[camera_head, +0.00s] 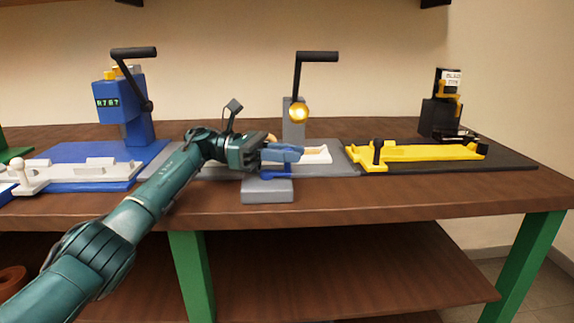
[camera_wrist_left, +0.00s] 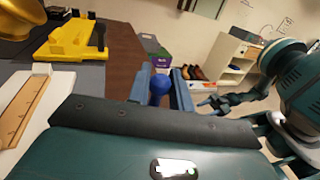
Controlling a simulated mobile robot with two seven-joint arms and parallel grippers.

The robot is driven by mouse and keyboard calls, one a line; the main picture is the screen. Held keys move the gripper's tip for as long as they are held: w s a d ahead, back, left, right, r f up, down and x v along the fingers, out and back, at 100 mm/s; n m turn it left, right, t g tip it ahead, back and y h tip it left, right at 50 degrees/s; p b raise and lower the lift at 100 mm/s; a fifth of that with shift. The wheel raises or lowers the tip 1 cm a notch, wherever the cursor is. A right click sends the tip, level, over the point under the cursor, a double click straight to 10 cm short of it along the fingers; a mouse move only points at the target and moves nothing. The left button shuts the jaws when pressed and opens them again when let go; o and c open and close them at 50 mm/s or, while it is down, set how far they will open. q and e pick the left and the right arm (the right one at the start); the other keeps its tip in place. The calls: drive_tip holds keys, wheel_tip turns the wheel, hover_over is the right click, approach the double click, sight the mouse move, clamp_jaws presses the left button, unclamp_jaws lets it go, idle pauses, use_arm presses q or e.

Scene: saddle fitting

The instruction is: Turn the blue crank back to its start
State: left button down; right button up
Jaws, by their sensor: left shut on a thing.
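The blue crank (camera_head: 268,175) is at the front of the middle station, just above a grey block (camera_head: 267,191). Only a low part of it shows in the head view under my fingers. My left gripper (camera_head: 285,153) reaches in from the left, with its blue fingers at the crank. In the left wrist view the crank's round blue knob (camera_wrist_left: 158,88) sits between the two fingers, and the gripper is shut on it. My right arm shows at the right of the left wrist view, with its gripper (camera_wrist_left: 212,103) small and away from the crank; its jaw state is unclear.
A white fixture (camera_head: 318,155) lies behind my fingers, with a black lever (camera_head: 316,56) on a grey post above. A blue station (camera_head: 120,120) stands left, and a yellow fixture (camera_head: 420,153) on a dark plate right. The brown table's front edge (camera_head: 400,205) is bare.

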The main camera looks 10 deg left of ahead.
use_arm(q)
drive_tip(key=shift+s+d+m+g+y+b, duration=0.2)
drive_tip(key=shift+m+g+b, duration=0.3)
drive_tip(key=shift+g, duration=0.35)
drive_tip(key=shift+s+a+m+g+y+b, duration=0.1)
drive_tip(key=shift+s+m+g+b, duration=0.15)
drive_tip(key=shift+m+g, duration=0.5)
use_arm(e)
drive_tip(key=shift+w+a+r+n+t+y, duration=0.15)
drive_tip(key=shift+a+n+t+y, duration=0.2)
drive_tip(key=shift+t, duration=0.35)
use_arm(q)
drive_tip(key=c, duration=1.3)
unclamp_jaws()
use_arm(e)
drive_tip(key=shift+d, duration=0.1)
